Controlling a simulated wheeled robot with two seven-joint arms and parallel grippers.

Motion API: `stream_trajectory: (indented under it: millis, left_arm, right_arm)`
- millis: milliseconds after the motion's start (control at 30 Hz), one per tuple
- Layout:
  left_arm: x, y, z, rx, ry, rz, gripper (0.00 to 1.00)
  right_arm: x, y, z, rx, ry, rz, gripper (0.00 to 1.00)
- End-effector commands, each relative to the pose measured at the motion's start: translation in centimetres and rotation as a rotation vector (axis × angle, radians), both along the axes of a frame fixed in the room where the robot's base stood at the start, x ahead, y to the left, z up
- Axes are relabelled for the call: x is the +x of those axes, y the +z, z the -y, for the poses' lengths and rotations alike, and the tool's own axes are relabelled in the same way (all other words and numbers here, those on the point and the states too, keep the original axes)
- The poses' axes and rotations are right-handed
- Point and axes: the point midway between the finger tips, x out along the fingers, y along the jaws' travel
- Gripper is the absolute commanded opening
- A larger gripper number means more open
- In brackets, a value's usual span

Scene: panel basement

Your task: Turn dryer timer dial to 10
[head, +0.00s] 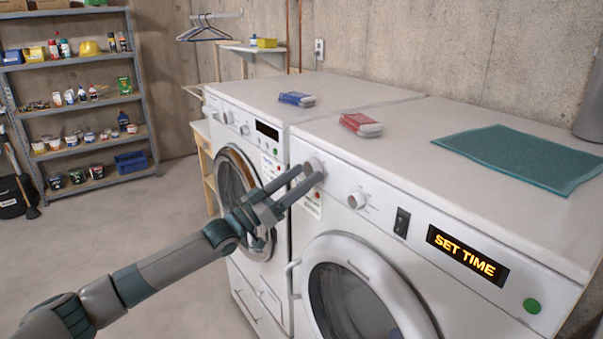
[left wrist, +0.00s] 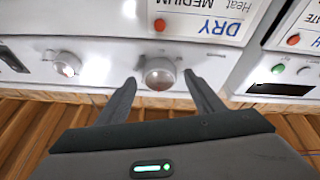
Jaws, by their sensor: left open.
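The white dryer (head: 465,218) stands at the right, and its lit display (head: 467,254) reads "SET TIME". Its left dial (head: 313,166), a round silver knob, is at the panel's left end. A second dial (head: 357,200) is to its right. My left gripper (head: 309,176) is open at the left dial. In the left wrist view, which is upside down, that dial (left wrist: 158,74) sits between the two open fingertips (left wrist: 159,78), apparently with small gaps. The dial's scale and setting are too small to read. My right gripper is not in view.
A card (left wrist: 200,20) reading "DRY", "Heat MEDIUM" hangs under the left dial. A black switch (head: 402,222) and green button (head: 532,306) are farther right. A red-and-white box (head: 360,125) and teal towel (head: 520,157) lie on top. A washer (head: 240,130) adjoins at left.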

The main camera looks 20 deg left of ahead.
Motion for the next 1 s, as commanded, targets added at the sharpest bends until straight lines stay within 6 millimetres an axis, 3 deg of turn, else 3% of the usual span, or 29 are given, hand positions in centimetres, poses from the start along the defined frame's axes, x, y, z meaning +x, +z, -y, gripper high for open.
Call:
stream_trajectory:
  millis: [333, 500, 767, 1000]
  left_arm:
    - [0.2, 0.1, 0.2, 0.000, -0.001, 0.000, 0.59]
    - [0.2, 0.1, 0.1, -0.001, -0.001, 0.000, 0.21]
    - [0.1, 0.0, 0.1, 0.007, -0.001, 0.007, 0.21]
    - [0.2, -0.2, 0.0, 0.062, 0.000, 0.050, 0.21]
  right_arm:
    - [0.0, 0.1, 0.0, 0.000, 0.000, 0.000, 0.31]
    - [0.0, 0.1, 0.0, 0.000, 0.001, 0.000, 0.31]
    - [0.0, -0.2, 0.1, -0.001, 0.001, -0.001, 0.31]
    - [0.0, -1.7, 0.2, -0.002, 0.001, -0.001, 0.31]
